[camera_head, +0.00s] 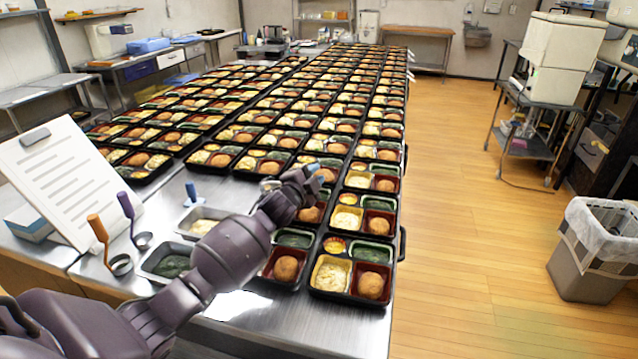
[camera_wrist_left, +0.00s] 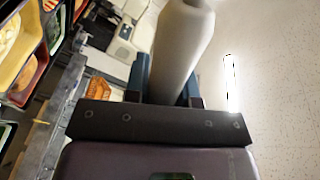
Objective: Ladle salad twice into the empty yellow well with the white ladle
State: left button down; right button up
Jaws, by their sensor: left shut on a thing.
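My left gripper (camera_head: 316,170) is over the front trays in the head view, its blue fingers showing. In the left wrist view the gripper (camera_wrist_left: 165,85) is shut on a pale, round shaft, the white ladle's handle (camera_wrist_left: 183,40). The ladle's bowl cannot be made out. A metal pan of pale salad (camera_head: 204,227) stands on the counter left of my forearm. The front tray (camera_head: 345,298) has pale salad in its yellow well (camera_head: 330,275). My arm partly covers the tray to its left, and I cannot make out an empty yellow well. My right gripper is out of view.
A pan of dark greens (camera_head: 168,265) stands in front of the salad pan. Orange (camera_head: 98,228), purple (camera_head: 126,206) and blue (camera_head: 191,190) handles stand up nearby. A clipboard (camera_head: 60,175) leans at left. Rows of filled trays reach far back.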

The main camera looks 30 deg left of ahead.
pick_arm(q)
jog(key=shift+d, duration=0.1)
jog(key=a+r+n+p, duration=0.2)
jog(key=a+r+n, duration=0.9)
jog(key=a, duration=0.3)
jog(key=shift+w+a+r+n, duration=0.25)
jog(key=shift+r+n, duration=0.15)
jog(key=shift+n, duration=0.3)
dwell(0.4)
